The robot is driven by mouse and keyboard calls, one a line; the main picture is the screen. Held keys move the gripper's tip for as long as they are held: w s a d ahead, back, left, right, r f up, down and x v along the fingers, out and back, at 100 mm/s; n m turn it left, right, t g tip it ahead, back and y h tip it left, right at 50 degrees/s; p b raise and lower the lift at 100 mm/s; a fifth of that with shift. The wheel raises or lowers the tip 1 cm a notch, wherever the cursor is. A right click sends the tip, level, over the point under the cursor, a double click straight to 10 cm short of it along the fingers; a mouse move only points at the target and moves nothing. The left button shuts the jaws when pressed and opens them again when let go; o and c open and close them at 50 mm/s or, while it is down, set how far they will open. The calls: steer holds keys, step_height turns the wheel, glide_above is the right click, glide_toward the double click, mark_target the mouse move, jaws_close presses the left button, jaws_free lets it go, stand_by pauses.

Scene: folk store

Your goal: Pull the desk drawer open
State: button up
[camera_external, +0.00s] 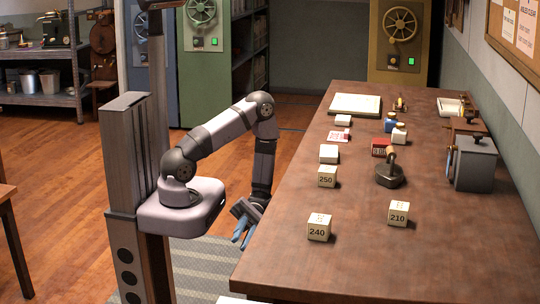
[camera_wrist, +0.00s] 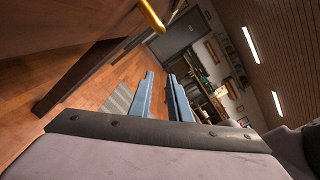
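The desk (camera_external: 365,240) is a long dark brown table on the right of the external view. Its drawer front faces away from that camera and cannot be made out. In the wrist view, a brass-coloured bar (camera_wrist: 152,15), which looks like a drawer handle, juts from the desk's brown underside or front (camera_wrist: 60,25) at the top edge. My gripper (camera_external: 243,224) is beside the desk's left edge, at or below top height, with its blue fingers pointing down. In the wrist view my gripper (camera_wrist: 160,76) has its fingers apart with nothing between them. The brass bar is beyond the fingertips, not touching.
On the desktop are cubes marked 240 (camera_external: 319,228), 210 (camera_external: 399,213) and 250 (camera_external: 327,177), a dark stamp (camera_external: 390,172) and a grey box (camera_external: 472,163). A desk leg (camera_wrist: 75,85) shows in the wrist view. Open wooden floor (camera_external: 285,145) lies behind my arm.

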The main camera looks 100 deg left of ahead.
steer(key=w+a+r+n+t+h+p, duration=0.1)
steer(key=w+a+r+n+t+p, duration=0.1)
steer(key=w+r+n+t, duration=0.3)
steer(key=shift+n+t, duration=0.7)
steer(key=shift+w+d+f+p, duration=0.1)
steer(key=shift+w+d+p, duration=0.05)
steer(key=shift+d, duration=0.95)
steer(key=shift+w+d+f+p, duration=0.1)
steer(key=shift+d, duration=0.95)
steer(key=shift+w+d+f+p, duration=0.1)
steer(key=shift+w+d+p, duration=0.05)
steer(key=shift+d, duration=0.95)
steer(key=shift+c, duration=0.7)
jaws_close()
